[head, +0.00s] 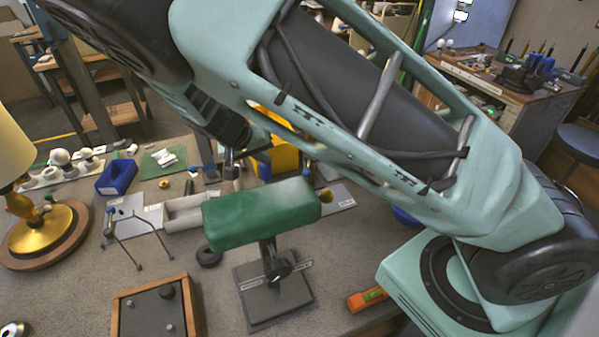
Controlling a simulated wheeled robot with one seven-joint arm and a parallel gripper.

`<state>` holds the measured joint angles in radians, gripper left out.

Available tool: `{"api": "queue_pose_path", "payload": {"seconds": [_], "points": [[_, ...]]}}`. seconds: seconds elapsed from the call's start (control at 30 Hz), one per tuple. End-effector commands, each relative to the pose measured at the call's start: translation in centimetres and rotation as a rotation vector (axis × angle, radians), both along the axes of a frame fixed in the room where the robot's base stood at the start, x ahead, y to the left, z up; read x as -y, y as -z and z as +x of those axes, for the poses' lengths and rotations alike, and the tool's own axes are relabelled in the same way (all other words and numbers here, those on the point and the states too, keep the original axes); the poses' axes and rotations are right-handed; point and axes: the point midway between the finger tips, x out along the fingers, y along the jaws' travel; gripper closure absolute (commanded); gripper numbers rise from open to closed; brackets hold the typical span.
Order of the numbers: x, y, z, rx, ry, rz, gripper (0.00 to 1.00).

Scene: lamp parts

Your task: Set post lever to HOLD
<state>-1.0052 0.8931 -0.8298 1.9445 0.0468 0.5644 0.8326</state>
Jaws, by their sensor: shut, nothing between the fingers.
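A post (267,250) stands on a dark square base plate (262,309) in the front middle of the table. A green padded block (260,213) sits on top of it and hides its upper part. A black knob or lever (278,268) is on the front of the post, between two small pale label strips, left (252,283) and right (303,266). The lettering is too small to read, so I cannot tell the lever's setting. My gripper (229,168) is shut and empty, behind and above the green block, partly hidden by my arm and apart from the lever.
A wooden-framed dark box (157,310) stands front left, and a brass lamp (45,235) at far left. A thin wire stand (140,240), a blue bin (117,177) and a black ring (208,256) lie nearby.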

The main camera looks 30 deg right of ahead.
Motion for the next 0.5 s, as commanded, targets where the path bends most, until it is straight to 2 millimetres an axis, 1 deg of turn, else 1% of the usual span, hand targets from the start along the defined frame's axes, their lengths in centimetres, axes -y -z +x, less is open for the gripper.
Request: {"api": "queue_pose_path", "payload": {"seconds": [0.3,0.37,0.5], "points": [[0.1,0.1,0.0,-0.001,0.001,0.000,1.00],[0.4,0.4,0.1,-0.002,0.000,-0.001,1.00],[1.5,1.8,0.3,-0.004,0.004,-0.004,1.00]]}}
